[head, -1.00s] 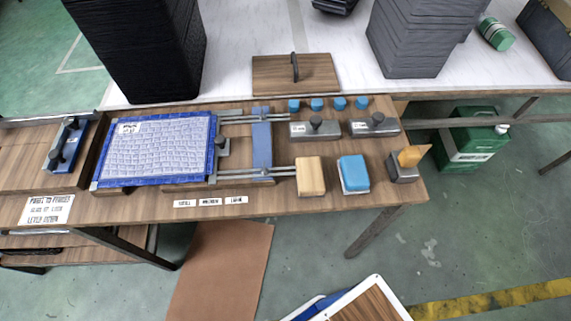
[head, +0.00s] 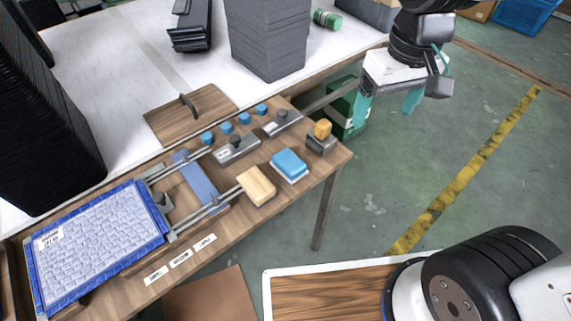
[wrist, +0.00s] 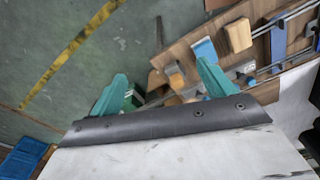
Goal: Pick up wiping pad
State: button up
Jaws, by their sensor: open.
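A blue-topped pad with a white underside (head: 289,164) lies near the front right of the wooden workbench. A tan block (head: 256,186) lies to its left. I cannot tell for certain which is the wiping pad. My gripper (head: 387,106) is open and empty, with teal fingers, in the air beyond the bench's right end, apart from both. In the wrist view, the blue pad (wrist: 204,50) is beyond the right finger and partly hidden by it. The tan block (wrist: 238,36) is farther right.
An orange-topped block (head: 322,130) sits in a grey holder at the bench's right corner. Grey knobbed plates (head: 237,149), several blue knobs (head: 226,128) and a blue-framed panel (head: 95,245) share the bench. A green container (head: 341,112) stands behind it. Floor to the right is open.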

jog(key=w+a+f+n, duration=0.2)
jog(key=w+a+f, duration=0.5)
jog(key=a+f, duration=0.1)
jog(key=n, duration=0.2)
send_over(289, 160)
jog(key=shift+g, duration=0.4)
jog(key=f, duration=0.8)
jog(key=shift+d, duration=0.2)
notch_tip(289, 160, down, 9)
jog(key=shift+a+r, duration=0.15)
jog(key=shift+r, duration=0.05)
jog(key=c, duration=1.1)
